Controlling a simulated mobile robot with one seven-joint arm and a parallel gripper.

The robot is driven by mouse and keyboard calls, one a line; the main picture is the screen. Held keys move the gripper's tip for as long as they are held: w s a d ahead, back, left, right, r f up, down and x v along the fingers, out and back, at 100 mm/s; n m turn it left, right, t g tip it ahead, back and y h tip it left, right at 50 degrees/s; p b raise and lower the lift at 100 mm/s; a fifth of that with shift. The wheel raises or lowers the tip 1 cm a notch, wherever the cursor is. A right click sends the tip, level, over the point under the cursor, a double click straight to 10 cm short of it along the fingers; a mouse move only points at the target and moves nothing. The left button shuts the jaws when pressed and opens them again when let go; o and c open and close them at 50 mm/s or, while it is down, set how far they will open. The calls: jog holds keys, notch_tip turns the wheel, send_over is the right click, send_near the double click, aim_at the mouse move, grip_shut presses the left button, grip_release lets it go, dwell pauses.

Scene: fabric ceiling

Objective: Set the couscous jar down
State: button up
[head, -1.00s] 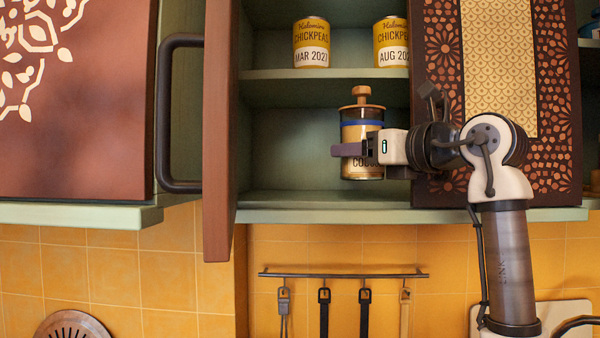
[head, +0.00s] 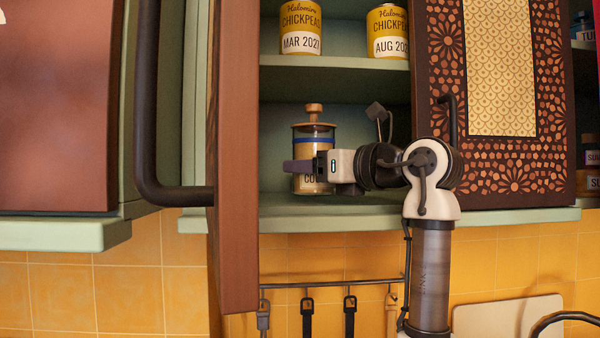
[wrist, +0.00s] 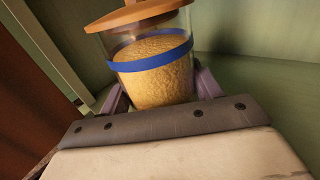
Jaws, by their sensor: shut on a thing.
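The couscous jar (head: 314,148) is a clear jar of tan grains with a wooden knobbed lid and a blue band. It stands upright inside the open cupboard, at the level of the lower shelf (head: 345,205). My gripper (head: 306,167) is shut around the jar's middle, reaching in from the right and covering part of its label. Whether the jar's base touches the shelf is hard to tell. In the wrist view the jar (wrist: 155,75) sits between my two purple fingers, and its lower part is hidden by my gripper (wrist: 160,95).
Two yellow chickpea cans (head: 300,27) (head: 388,30) stand on the upper shelf (head: 335,62). An open brown door (head: 235,150) is close to the left of the jar. A patterned door (head: 490,100) is at the right. The shelf around the jar looks clear.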

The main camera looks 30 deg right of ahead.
jog(key=shift+w+a+f, duration=0.15)
jog(key=shift+a+f, duration=0.25)
jog(key=shift+d+f, duration=0.15)
jog(key=shift+d, duration=0.25)
jog(key=o, duration=1.3)
jog(key=shift+a, duration=0.15)
jog(key=b+v, duration=0.3)
jog(key=v, duration=0.4)
jog(key=shift+w, duration=0.1)
jog(key=shift+s, duration=0.4)
